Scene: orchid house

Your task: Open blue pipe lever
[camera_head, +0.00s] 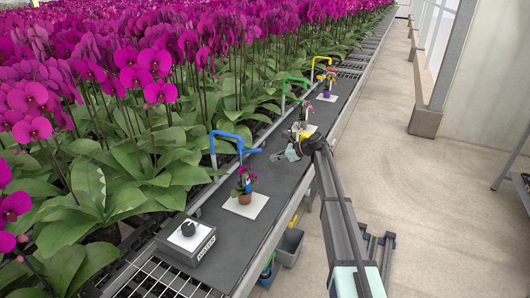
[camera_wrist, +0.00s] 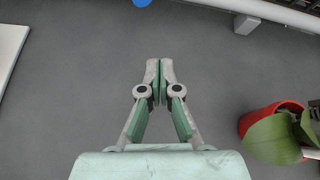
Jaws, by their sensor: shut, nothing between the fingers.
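The blue pipe (camera_head: 225,135) rises from the left edge of the dark bench and bends over it. Its blue lever (camera_head: 252,151) sticks out to the right at the pipe's end; whether it is open or closed cannot be told. In the wrist view, only a small rounded blue part (camera_wrist: 142,2) shows at the top edge, ahead of my fingertips. My gripper (camera_wrist: 160,64) is shut and empty, pointing at bare grey bench surface. In the head view my gripper (camera_head: 282,155) is over the bench, right of the lever and apart from it.
A potted orchid (camera_head: 243,186) stands on a white tile nearer me. A grey box with a black knob (camera_head: 188,229) sits at the front. Green (camera_head: 292,81) and yellow (camera_head: 322,59) pipes stand farther back. A red pot (camera_wrist: 270,120) is right of my gripper in the wrist view.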

